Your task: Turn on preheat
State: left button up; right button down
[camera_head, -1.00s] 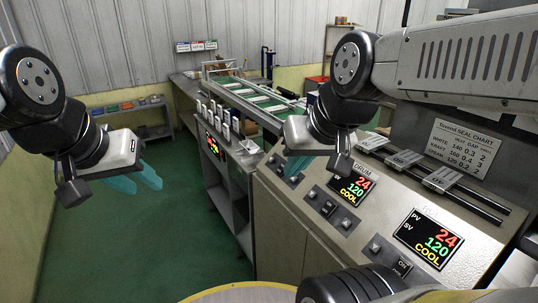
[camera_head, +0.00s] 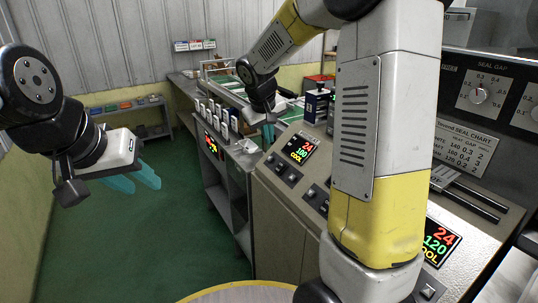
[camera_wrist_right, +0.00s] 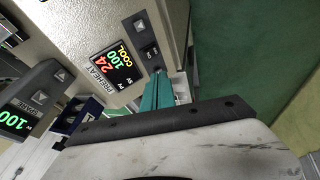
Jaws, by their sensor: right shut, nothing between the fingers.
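The preheat panel has a lit display (camera_head: 300,148) reading 24, 100 and COOL. In the right wrist view the same display (camera_wrist_right: 115,66) sits beside a PREHEAT label (camera_wrist_right: 96,75). A dark rocker switch (camera_wrist_right: 150,54) marked with small text lies beyond it, and an up-arrow button (camera_wrist_right: 140,26) is above. My right gripper (camera_head: 268,132) is at the panel's left edge. In the right wrist view its teal fingers (camera_wrist_right: 157,80) are shut and empty, tips close to the switch; I cannot tell whether they touch. My left gripper (camera_head: 145,180) hangs over the floor, far from the panel.
Another panel's display (camera_head: 440,243) is partly behind my right arm. A grey stand with another display (camera_head: 211,146) and upright pieces is left of the console. The seal chart (camera_head: 465,145) and gap dials (camera_head: 480,95) are at right. Green floor (camera_head: 160,240) is clear.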

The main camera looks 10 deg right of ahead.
jog(key=shift+f, duration=0.1)
send_near(280, 165)
notch_tip(280, 165, down, 3)
jog(key=w+a, duration=0.2)
jog(key=shift+d+f, duration=0.7)
jog(key=shift+d, duration=0.35)
jog(key=shift+w+d+f, duration=0.3)
jog(key=shift+d+f, duration=0.1)
jog(key=shift+d, duration=0.1)
